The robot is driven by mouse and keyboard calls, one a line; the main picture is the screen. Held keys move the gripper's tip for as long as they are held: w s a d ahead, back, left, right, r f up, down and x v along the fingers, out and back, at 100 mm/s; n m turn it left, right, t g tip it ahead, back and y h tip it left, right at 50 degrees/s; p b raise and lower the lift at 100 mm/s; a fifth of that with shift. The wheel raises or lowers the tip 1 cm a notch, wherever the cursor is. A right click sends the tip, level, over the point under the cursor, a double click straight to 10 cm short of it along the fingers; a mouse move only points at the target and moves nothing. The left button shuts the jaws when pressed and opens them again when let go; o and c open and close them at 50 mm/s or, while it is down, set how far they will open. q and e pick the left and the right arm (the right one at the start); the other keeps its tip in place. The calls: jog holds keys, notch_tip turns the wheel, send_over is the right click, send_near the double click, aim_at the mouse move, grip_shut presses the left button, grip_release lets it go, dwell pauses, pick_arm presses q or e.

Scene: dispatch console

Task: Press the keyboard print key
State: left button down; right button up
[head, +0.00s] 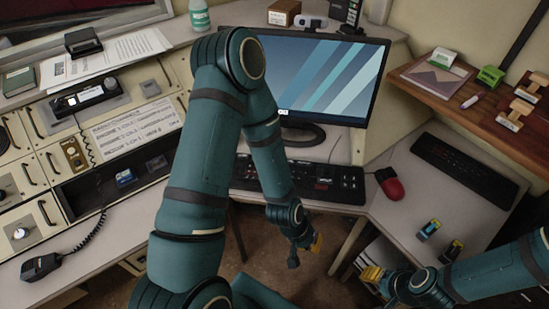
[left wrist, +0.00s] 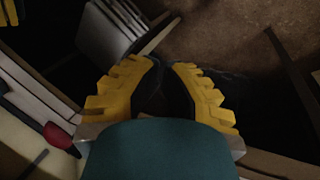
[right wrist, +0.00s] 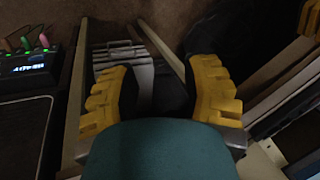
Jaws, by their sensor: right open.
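A black keyboard (head: 339,182) lies on the desk in front of the monitor; my left arm hides part of it. A second black keyboard (head: 465,170) lies on the right desk wing. The print key is too small to make out on either. My left gripper (head: 305,252) is low in front of the desk edge, apart from the keyboards. In the left wrist view its fingers (left wrist: 165,75) close together at the tips with nothing visible between them. My right gripper (head: 374,277) is open and empty by the right wing's front edge; its spread fingers show in the right wrist view (right wrist: 158,90).
A red mouse (head: 389,184) lies right of the nearer keyboard. The monitor (head: 325,80) stands behind it. A wooden shelf (head: 455,110) holds stamps. A handset (head: 42,266) lies at left.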

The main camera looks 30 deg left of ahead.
pick_arm(q)
jog(key=w+a+r+n+t+p, duration=0.1)
jog(key=w+a+r+n+p, duration=0.1)
jog(key=w+r+n, duration=0.1)
jog(key=w+a+r+n+t+p, duration=0.1)
jog(key=w+a+r+n+p, duration=0.2)
jog(key=r+n, duration=0.1)
jog(key=w+a+r+n+t+p, duration=0.1)
jog(key=w+a+r+n+p, duration=0.2)
jog(key=w+n, duration=0.1)
jog(key=shift+a+r+h, duration=0.15)
jog(key=shift+h, duration=0.15)
jog(key=w+a+r+n, duration=0.1)
jog(key=a, duration=0.1)
jog(key=w+a+r+n+t, duration=0.1)
jog(key=w+a+n, duration=0.1)
jog(key=w+a+r+n+t+p, duration=0.1)
jog(key=a+r+n, duration=0.1)
jog(key=shift+w+a+r+y, duration=0.1)
jog(key=shift+w+a+y, duration=0.15)
jog(key=shift+y, duration=0.15)
jog(key=w+a+r+n+t+y+p, duration=0.1)
jog(key=w+a+r+n+t, duration=0.1)
jog(key=a, duration=0.5)
notch_tip(320, 180, up, 3)
jog(key=w+n, duration=0.1)
jog(key=n, duration=0.2)
jog(key=shift+a, duration=0.3)
jog(key=shift+f, duration=0.25)
